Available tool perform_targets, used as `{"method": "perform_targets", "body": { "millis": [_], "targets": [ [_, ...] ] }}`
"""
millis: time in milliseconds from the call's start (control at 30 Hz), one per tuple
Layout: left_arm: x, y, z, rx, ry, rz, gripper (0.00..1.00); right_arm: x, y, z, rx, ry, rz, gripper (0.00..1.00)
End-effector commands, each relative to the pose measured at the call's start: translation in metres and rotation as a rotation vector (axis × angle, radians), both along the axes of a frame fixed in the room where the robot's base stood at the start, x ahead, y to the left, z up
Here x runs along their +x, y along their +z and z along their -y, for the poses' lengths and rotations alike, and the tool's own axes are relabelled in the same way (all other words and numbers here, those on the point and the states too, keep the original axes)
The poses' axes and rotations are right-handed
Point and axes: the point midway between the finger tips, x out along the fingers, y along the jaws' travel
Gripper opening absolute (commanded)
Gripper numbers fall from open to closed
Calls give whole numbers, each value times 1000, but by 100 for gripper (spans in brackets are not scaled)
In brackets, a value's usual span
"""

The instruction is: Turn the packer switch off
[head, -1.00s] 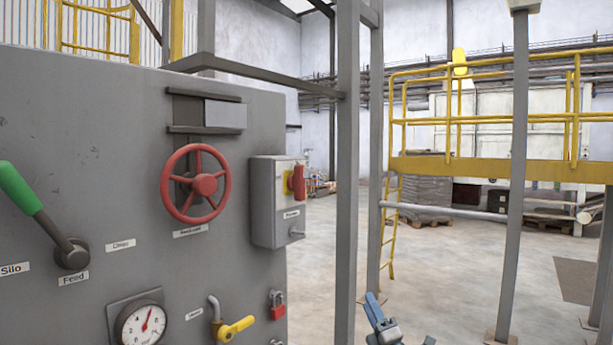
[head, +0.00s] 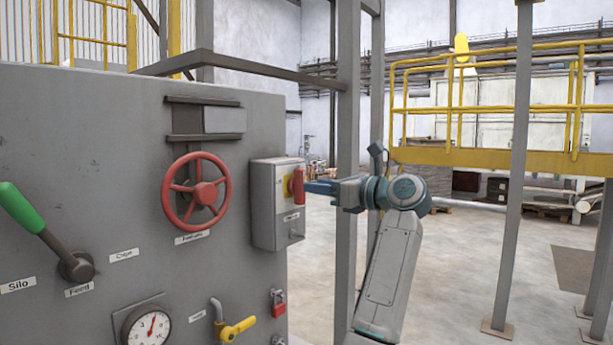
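The switch is a grey box (head: 264,205) on the right side of the grey panel, with a red handle (head: 298,186) on a yellow plate (head: 286,181). The red handle stands upright. A small label under it is too small to read.
The panel also carries a red handwheel (head: 196,191), a green-handled lever (head: 22,207), a gauge (head: 147,328), a yellow valve handle (head: 237,328) and a red padlock (head: 278,303). A grey post (head: 346,120) stands behind my arm. Open floor lies to the right.

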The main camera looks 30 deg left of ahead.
Motion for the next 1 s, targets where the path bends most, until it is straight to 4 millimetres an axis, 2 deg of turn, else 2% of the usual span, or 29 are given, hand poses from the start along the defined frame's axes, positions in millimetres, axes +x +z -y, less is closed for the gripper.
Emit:
{"method": "perform_targets", "body": {
  "millis": [33, 233, 400, 633, 800, 1000],
  "targets": [
    [1, 4, -10, 1, 2, -2, 40, 0, 10, -1, 1, 0, 0, 65],
    [3, 2, -36, 2, 1, -2, 40, -1, 21, -5, 5, -2, -1, 65],
    [4, 0, -44, 2, 0, -2, 40, -1, 23, -6, 6, -1, -1, 65],
    [4, -1, -44, 1, -1, -2, 40, -1, 22, -5, 6, -2, -2, 65],
    [4, -1, -44, 1, -1, -2, 12, -1, 22, -4, 4, -2, -2, 65],
    [4, -1, -44, 1, -1, 8, 12, -1, 19, -2, 2, -1, -2, 65]
  ]
}}
